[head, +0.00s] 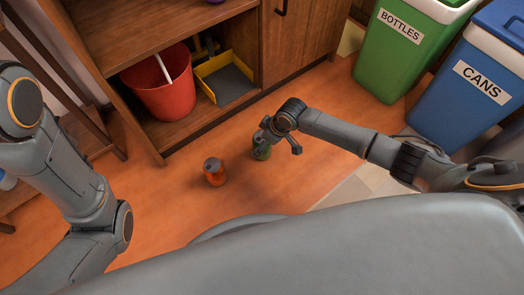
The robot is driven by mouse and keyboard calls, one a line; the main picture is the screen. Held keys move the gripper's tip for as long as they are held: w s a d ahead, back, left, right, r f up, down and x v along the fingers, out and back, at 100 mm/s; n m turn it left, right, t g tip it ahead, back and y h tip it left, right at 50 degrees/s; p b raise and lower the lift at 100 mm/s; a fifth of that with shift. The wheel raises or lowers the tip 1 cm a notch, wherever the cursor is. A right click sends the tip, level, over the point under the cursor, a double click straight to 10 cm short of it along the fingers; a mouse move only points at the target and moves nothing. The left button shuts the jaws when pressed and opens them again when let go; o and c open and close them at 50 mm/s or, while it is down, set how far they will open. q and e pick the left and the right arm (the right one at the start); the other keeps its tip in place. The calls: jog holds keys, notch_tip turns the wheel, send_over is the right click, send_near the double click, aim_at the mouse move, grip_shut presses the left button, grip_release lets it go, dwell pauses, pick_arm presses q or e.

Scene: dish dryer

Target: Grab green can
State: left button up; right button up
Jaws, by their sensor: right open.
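The green can (261,152) stands on the wooden floor in front of the open shelf, partly hidden by my right gripper. My right gripper (279,148) is open, with one finger over the can's top and the other to the right of the can. I cannot tell whether it touches the can. My left arm comes down the left side of the picture, and its gripper is out of view.
An orange can (214,173) stands on the floor left of the green can. A red bucket (160,88) and a yellow tray (226,82) sit in the wooden cabinet (304,35). A green bottles bin (393,55) and a blue cans bin (463,100) stand at the right.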

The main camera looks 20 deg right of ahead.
jog(key=c, duration=0.9)
jog(key=shift+r, duration=0.15)
